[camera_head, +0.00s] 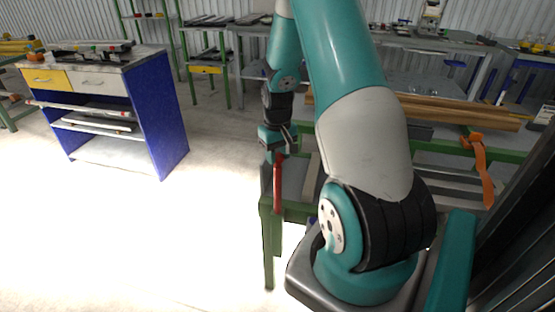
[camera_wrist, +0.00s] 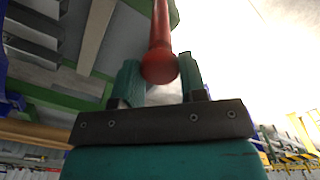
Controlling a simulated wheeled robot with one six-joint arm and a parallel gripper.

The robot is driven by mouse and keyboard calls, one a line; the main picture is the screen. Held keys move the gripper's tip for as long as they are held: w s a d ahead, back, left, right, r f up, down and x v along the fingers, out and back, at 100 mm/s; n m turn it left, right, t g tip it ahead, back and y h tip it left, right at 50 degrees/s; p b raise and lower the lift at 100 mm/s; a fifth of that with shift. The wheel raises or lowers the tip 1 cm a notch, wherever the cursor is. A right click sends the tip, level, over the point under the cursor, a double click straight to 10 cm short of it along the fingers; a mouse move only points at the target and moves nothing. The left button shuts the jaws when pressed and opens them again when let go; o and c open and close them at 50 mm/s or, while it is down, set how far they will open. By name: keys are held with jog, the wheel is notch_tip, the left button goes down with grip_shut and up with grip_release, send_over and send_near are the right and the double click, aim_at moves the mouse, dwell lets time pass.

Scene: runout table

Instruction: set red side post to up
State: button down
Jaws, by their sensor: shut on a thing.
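The red side post (camera_head: 278,184) stands upright at the near left corner of the green-framed runout table (camera_head: 268,240). My gripper (camera_head: 277,152) is at the top end of the post. In the wrist view the rounded red end of the post (camera_wrist: 159,66) sits between the two teal fingers of my gripper (camera_wrist: 160,80), which are shut on it. The rest of the post runs away from the fingers toward the table frame. Part of the table is hidden behind my arm.
Long wooden boards (camera_head: 460,112) lie across the table behind my arm. A blue workbench with drawers (camera_head: 150,105) stands at the left. The floor between it and the table is clear.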

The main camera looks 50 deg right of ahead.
notch_tip(320, 180, up, 5)
jog(key=shift+f+p, duration=0.15)
jog(key=shift+p, duration=0.9)
jog(key=c, duration=0.7)
grip_release()
notch_tip(320, 180, up, 17)
jog(key=shift+r+b, duration=0.15)
jog(key=shift+b, duration=0.35)
